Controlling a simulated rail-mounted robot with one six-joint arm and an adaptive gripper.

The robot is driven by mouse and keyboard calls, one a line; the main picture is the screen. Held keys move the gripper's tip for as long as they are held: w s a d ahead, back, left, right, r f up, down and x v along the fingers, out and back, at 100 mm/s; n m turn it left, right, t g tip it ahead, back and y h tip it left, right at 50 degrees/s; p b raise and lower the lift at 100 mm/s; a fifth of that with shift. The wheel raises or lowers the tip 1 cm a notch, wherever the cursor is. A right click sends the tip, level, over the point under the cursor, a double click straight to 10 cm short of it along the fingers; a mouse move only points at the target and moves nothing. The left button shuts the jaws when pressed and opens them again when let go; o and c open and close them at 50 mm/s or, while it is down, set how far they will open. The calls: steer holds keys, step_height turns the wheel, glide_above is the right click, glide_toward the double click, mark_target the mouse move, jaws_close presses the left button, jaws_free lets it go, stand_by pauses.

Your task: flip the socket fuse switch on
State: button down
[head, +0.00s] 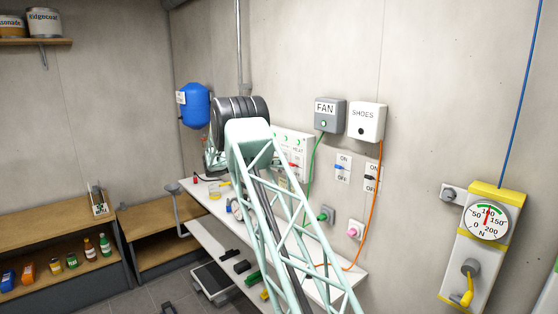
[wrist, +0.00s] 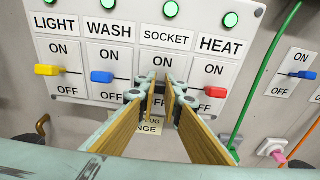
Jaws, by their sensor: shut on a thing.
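The white fuse panel (wrist: 180,12) in the wrist view has labelled switches under round green lamps. The SOCKET switch (wrist: 166,42) is the third from the left, with ON above OFF. My gripper (wrist: 161,92) is in front of it, its two long wood-faced fingers closed in at the switch lever. In the head view the panel (head: 300,139) is on the right wall, partly behind my arm.
Close beside are the yellow LIGHT lever (wrist: 47,70), blue WASH lever (wrist: 101,77) and red HEAT lever (wrist: 215,92). A FAN box (head: 330,114) and SHOES box (head: 366,122) hang to the right. A white bench (head: 205,228) stands below.

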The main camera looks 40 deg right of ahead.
steer(key=shift+d+r+y+p, duration=0.1)
steer(key=shift+r+y+p, duration=0.2)
steer(key=shift+y+p, duration=0.5)
steer(key=c, duration=2.7)
jaws_free()
steer(key=shift+c, duration=0.2)
steer(key=v, duration=1.2)
steer(key=shift+f, duration=0.2)
